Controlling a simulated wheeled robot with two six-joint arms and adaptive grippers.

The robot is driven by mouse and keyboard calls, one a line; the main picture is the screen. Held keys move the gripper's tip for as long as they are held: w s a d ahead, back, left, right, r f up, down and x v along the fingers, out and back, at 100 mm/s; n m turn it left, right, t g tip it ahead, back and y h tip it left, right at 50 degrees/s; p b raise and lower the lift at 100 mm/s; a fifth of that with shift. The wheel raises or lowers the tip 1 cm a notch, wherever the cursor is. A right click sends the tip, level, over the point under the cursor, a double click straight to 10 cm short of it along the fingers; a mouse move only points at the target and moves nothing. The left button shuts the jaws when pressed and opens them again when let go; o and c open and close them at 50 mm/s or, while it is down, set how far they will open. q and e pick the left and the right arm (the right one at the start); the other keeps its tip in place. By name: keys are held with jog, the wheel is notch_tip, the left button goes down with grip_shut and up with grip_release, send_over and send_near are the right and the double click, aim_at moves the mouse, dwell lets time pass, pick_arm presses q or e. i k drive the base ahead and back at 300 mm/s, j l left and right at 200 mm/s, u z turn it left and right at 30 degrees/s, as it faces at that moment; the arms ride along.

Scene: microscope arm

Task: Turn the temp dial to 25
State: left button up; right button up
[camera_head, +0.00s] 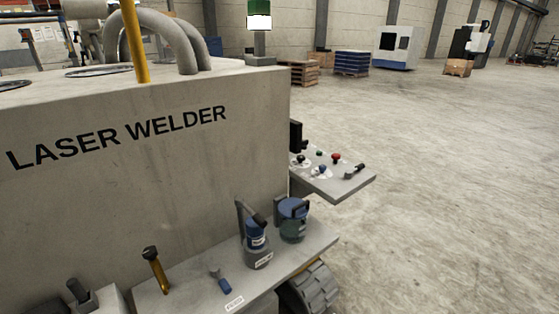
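No dial marked temp and no number 25 can be made out. A small grey control panel (345,186) juts from the right side of the laser welder (120,175). It carries several small knobs and buttons, among them a red one (336,158), a blue one (321,169) and a green one (319,153), and a black-handled lever (355,171). Their markings are too small to read.
A lower grey shelf (190,297) holds a blue-grey lever unit (257,243), a blue-green canister-like part (292,220), a yellow lever (157,270) and a small blue-handled switch (222,283). A ridged grey part (317,288) sits below its right edge. Open floor (450,200) lies to the right.

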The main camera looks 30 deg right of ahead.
aim_at(323, 169)
jog(key=l+u, duration=0.15)
jog(key=l, duration=0.35)
jog(key=l+u, duration=0.2)
jog(key=l, duration=0.25)
jog(key=k+l+u, duration=0.15)
jog(key=l, duration=0.35)
jog(key=k+l+u, duration=0.15)
jog(key=l, duration=0.3)
jog(key=k+l+u, duration=0.15)
jog(key=l, duration=0.3)
jog(key=i, duration=0.05)
